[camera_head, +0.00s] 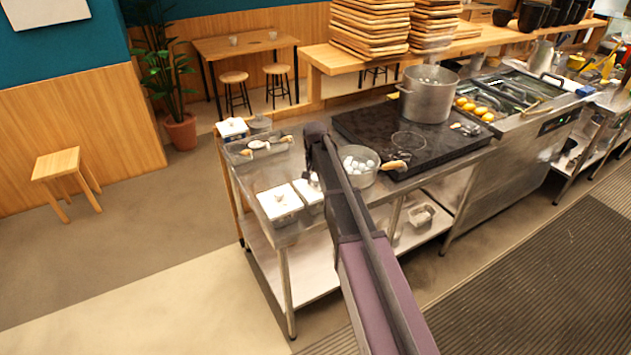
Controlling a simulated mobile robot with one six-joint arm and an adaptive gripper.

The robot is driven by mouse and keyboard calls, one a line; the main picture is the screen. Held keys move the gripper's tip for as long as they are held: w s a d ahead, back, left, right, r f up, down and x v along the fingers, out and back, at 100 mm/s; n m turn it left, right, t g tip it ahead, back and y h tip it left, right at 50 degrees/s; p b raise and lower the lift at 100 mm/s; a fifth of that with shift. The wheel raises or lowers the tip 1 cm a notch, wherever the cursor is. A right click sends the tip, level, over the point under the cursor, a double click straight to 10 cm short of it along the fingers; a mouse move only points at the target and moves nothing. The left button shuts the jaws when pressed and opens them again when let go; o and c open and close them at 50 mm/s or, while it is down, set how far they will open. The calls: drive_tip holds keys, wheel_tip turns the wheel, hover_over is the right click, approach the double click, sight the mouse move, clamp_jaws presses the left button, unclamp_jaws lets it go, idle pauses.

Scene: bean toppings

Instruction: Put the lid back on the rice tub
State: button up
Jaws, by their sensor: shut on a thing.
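My gripper (313,181) points down over the left end of the steel counter, partly hidden behind my arm. It is shut at the top of a white lid (304,193). The lid is at the small tub beside the front-left tub, and its right side is hidden by my arm. I cannot tell whether the lid rests fully on the rim. The front-left tub (289,217) has a white lid (278,200) with a small knob. The rice itself is not visible, so I cannot tell which tub holds it.
A tray with utensils (240,155) and another white-lidded tub (232,128) stand behind. A pan of white round things (358,164) is right of my arm. A large pot (428,96) stands on the black cooktop (447,140). Stacked wooden trays (368,28) are on the shelf.

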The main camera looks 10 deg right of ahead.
idle(0.4)
drive_tip(key=o, duration=1.2)
drive_tip(key=shift+o, duration=0.9)
drive_tip(key=shift+r+p, duration=3.5)
drive_tip(key=shift+p, duration=0.05)
clamp_jaws()
